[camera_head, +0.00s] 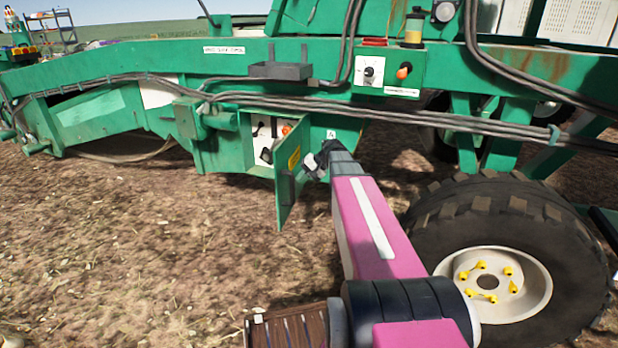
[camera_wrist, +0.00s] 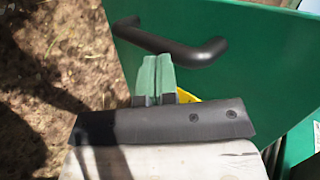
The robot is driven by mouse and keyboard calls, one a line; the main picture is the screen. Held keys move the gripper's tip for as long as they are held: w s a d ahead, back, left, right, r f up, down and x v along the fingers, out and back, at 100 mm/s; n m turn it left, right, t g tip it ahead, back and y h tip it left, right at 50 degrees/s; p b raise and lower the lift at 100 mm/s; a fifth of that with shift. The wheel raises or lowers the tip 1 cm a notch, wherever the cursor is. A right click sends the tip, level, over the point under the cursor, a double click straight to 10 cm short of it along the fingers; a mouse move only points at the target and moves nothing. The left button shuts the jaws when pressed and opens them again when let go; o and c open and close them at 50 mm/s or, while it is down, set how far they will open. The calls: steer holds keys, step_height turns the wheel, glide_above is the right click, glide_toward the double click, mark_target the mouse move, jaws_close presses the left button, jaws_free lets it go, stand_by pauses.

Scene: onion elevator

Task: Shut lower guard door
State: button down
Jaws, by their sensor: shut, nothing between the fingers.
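The lower guard door (camera_head: 285,196) is a green panel that stands open, swung out toward me from a lit compartment (camera_head: 262,142) in the green machine. In the wrist view the green door panel (camera_wrist: 258,75) fills the right side and carries a black bar handle (camera_wrist: 185,48). My gripper (camera_wrist: 157,72) is shut and empty, its green fingertips just below the handle in the picture. I cannot tell whether they touch it. In the head view my gripper (camera_head: 318,160) is small and dark, just right of the door; its fingertips are hard to make out.
A large black tyre (camera_head: 430,228) with a pale hub stands right of my arm. Thick cables (camera_head: 300,103) run along the machine above the compartment. A control box (camera_head: 386,72) with knobs sits higher up. Bare soil (camera_head: 130,250) lies open to the left.

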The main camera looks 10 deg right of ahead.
steer(key=shift+a, duration=0.25)
